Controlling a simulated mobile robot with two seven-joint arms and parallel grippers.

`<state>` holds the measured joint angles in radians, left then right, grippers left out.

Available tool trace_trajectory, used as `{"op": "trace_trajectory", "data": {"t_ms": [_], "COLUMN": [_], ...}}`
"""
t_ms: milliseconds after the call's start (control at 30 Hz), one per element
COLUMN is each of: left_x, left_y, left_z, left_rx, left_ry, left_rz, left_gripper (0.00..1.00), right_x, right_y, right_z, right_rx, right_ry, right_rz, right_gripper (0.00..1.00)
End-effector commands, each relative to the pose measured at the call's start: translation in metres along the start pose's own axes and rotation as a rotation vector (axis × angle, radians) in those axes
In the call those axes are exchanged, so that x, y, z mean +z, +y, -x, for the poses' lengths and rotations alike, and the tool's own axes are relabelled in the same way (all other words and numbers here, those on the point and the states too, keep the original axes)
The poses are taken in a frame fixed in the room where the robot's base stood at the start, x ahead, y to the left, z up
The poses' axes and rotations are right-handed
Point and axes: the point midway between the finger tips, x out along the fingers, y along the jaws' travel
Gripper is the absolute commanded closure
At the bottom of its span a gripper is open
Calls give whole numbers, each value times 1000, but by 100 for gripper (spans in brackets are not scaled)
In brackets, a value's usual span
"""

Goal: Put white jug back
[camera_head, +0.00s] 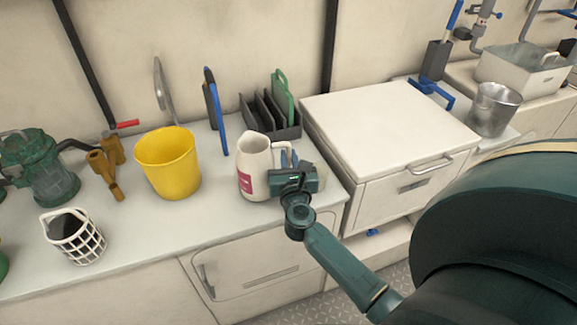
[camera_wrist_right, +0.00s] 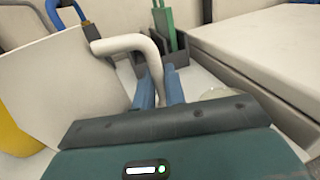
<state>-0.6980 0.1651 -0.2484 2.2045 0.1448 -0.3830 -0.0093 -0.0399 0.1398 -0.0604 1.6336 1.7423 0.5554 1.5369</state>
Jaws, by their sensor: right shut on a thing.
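The white jug (camera_head: 252,160) with a pink label stands upright on the counter, or just at its surface, in the head view. In the right wrist view its body (camera_wrist_right: 62,88) fills the left side and its handle (camera_wrist_right: 128,43) curves over to the right. My right gripper (camera_head: 291,165) is at the jug's right side. Its two blue fingers (camera_wrist_right: 159,92) are shut on the lower part of the handle. Whether the jug's base touches the counter is hard to tell. My left gripper is not in view.
A yellow bucket (camera_head: 168,163) stands left of the jug. A dark rack (camera_head: 287,130) with a green board (camera_head: 284,95) stands behind it. A white chest (camera_head: 388,125) rises to the right. A white basket (camera_head: 75,236) is at the left. The counter (camera_head: 213,215) is clear between bucket and jug.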

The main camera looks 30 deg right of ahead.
Motion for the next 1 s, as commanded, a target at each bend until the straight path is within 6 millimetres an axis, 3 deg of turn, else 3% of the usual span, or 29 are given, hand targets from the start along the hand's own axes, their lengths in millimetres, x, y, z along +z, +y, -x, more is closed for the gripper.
{"op": "trace_trajectory", "data": {"t_ms": [67, 500, 533, 767, 1000], "left_x": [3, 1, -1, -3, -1], "left_y": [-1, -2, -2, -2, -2], "left_z": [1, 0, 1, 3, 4], "left_rx": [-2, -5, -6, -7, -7], "left_ry": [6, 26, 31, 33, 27], "left_rz": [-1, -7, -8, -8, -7], "left_gripper": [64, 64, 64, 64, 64], "right_x": [-8, -14, -14, -13, -12], "right_y": [0, 0, 0, 0, 0], "right_z": [-1, 0, 0, 0, 0], "right_rx": [0, -1, -1, 0, 0], "right_ry": [-3, -3, -2, -2, -2], "right_rz": [1, -3, -2, -1, 0], "right_gripper": [100, 100, 87, 68, 66]}}
